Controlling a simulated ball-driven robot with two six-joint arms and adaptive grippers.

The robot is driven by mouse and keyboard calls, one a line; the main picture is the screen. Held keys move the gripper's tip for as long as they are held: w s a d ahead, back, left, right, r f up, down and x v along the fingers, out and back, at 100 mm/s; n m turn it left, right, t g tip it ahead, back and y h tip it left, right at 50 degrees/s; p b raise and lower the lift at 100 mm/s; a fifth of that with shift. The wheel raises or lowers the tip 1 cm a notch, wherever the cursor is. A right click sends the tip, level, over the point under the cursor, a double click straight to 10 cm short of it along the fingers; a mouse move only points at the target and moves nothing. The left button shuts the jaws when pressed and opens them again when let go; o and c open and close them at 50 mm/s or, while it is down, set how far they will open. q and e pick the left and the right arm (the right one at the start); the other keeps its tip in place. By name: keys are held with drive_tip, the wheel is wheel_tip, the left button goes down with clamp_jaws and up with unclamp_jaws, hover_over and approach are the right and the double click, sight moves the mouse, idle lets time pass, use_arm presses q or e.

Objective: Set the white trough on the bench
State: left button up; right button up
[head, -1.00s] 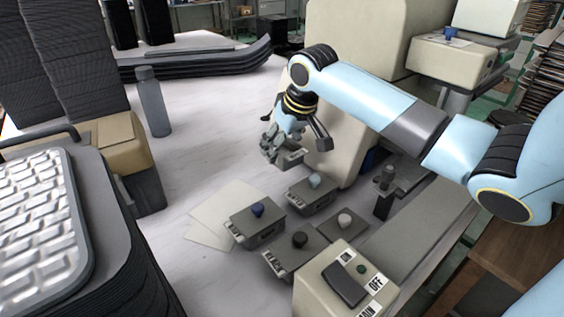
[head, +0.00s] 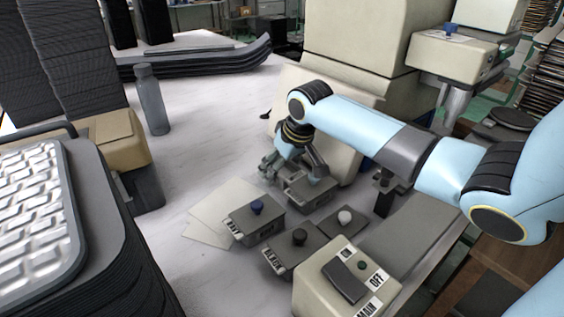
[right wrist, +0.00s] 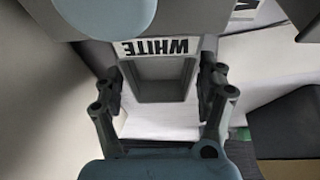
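The white trough (head: 308,192) is a small dark grey box standing on the light bench (head: 215,115), partly hidden behind my right gripper in the head view. In the right wrist view, the trough's front (right wrist: 165,85) shows an upside-down label reading WHITE and a round pale blue knob. My right gripper (head: 293,171) is low at the trough. In the right wrist view, the open fingers of the right gripper (right wrist: 160,88) stand on either side of the trough's front, close to its sides. I cannot tell whether they touch. My left gripper is not in view.
A blue-knobbed box (head: 256,222) and a black-knobbed box (head: 295,250) stand nearby, beside a white-knobbed panel (head: 343,222). A switch box (head: 345,285) is in front. A grey bottle (head: 152,100) stands farther left. Paper sheets (head: 210,215) lie flat; the bench middle is clear.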

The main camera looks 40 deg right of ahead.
drive_tip(key=shift+o, duration=0.3)
drive_tip(key=shift+r, duration=0.15)
drive_tip(key=shift+s+r, duration=0.15)
drive_tip(key=shift+r, duration=0.2)
drive_tip(key=p+v, duration=0.2)
drive_tip(key=v, duration=0.9)
drive_tip(key=shift+s+r, duration=0.1)
